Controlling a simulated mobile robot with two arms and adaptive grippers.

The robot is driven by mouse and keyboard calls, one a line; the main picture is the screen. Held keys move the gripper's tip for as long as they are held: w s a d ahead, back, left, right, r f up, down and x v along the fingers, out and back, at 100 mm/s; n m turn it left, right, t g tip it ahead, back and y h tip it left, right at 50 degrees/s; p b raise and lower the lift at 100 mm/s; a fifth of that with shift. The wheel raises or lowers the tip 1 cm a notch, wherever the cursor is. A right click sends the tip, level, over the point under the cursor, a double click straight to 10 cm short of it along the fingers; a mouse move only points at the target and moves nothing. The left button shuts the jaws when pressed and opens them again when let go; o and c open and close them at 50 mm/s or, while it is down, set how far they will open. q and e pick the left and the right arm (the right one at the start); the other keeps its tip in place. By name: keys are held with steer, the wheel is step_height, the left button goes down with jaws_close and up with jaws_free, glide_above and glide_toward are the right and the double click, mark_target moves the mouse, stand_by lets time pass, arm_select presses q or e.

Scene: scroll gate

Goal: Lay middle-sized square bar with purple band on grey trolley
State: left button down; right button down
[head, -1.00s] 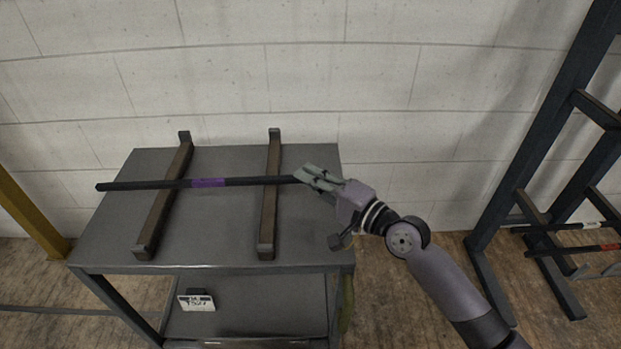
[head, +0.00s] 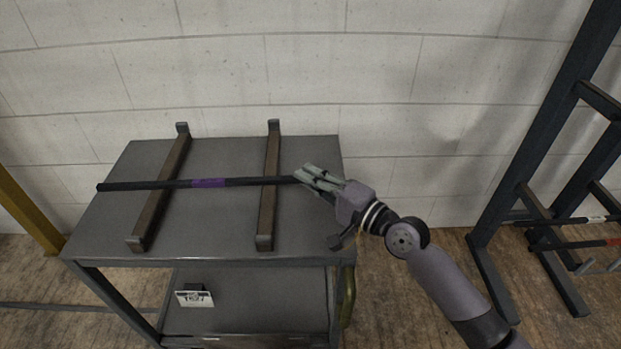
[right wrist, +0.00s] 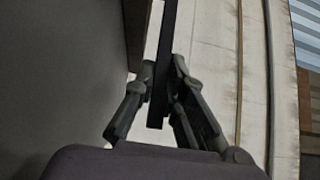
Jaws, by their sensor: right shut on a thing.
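The dark square bar with a purple band (head: 209,183) lies level across the two wooden bearers on top of the grey trolley (head: 215,232). Whether it touches the bearers or hangs just above them, I cannot tell. My right gripper (head: 306,176) is shut on the bar's right end, over the right part of the trolley top. In the right wrist view the bar (right wrist: 167,62) runs between the two fingers of the gripper (right wrist: 160,88). The left gripper is not in view.
The left bearer (head: 162,190) and right bearer (head: 269,190) have raised ends. A dark rack (head: 543,130) with several bars, one red-banded (head: 613,242), stands at the right. A yellow post (head: 25,212) is at the left. A pale wall rises behind the trolley.

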steer(key=shift+f+b, duration=0.15)
steer(key=shift+b, duration=0.15)
stand_by(0.6)
steer(key=c, duration=1.6)
jaws_free()
steer(key=shift+o, duration=0.2)
steer(key=shift+f, duration=0.1)
steer(key=shift+o, duration=0.4)
steer(key=shift+f, duration=0.25)
steer(key=shift+o, duration=1.4)
steer(key=shift+r, duration=0.1)
